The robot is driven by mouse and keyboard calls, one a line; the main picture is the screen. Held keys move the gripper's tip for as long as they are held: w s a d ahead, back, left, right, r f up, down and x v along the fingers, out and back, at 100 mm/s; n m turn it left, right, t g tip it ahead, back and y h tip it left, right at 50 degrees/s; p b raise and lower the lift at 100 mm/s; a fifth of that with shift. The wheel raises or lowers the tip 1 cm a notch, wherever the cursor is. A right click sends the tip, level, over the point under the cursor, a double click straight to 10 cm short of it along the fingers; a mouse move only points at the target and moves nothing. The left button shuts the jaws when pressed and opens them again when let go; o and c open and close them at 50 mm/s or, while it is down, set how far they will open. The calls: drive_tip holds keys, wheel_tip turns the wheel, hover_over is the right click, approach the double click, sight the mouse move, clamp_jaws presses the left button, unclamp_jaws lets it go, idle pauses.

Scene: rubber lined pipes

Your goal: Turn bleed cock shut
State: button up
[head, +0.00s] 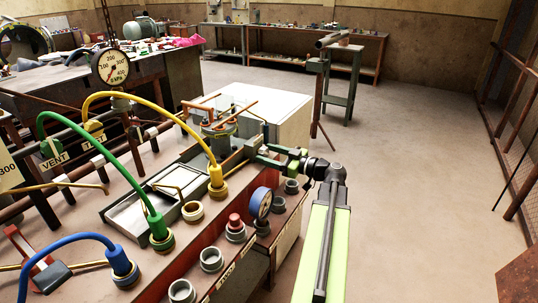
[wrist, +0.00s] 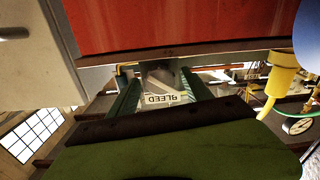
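My gripper (head: 264,156) reaches in from the right over the bench edge in the head view, its green fingers pointing left. In the wrist view, which is upside down, the two green fingers of my gripper (wrist: 160,90) stand apart. Between and beyond them show a pale label reading BLEED (wrist: 162,98) and a grey part (wrist: 160,76), perhaps the bleed cock. I cannot tell whether a finger touches it. The cock's handle is not clear in the head view, where the gripper and nearby fittings crowd that spot.
A white block (head: 285,112) stands behind. The floor at right (head: 420,160) is clear.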

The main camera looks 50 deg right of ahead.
clamp_jaws()
drive_tip(key=shift+m, duration=0.3)
drive_tip(key=m, duration=0.9)
drive_tip(key=shift+m, duration=0.4)
idle(0.5)
drive_tip(key=shift+o, duration=0.7)
unclamp_jaws()
drive_tip(key=shift+s, duration=0.2)
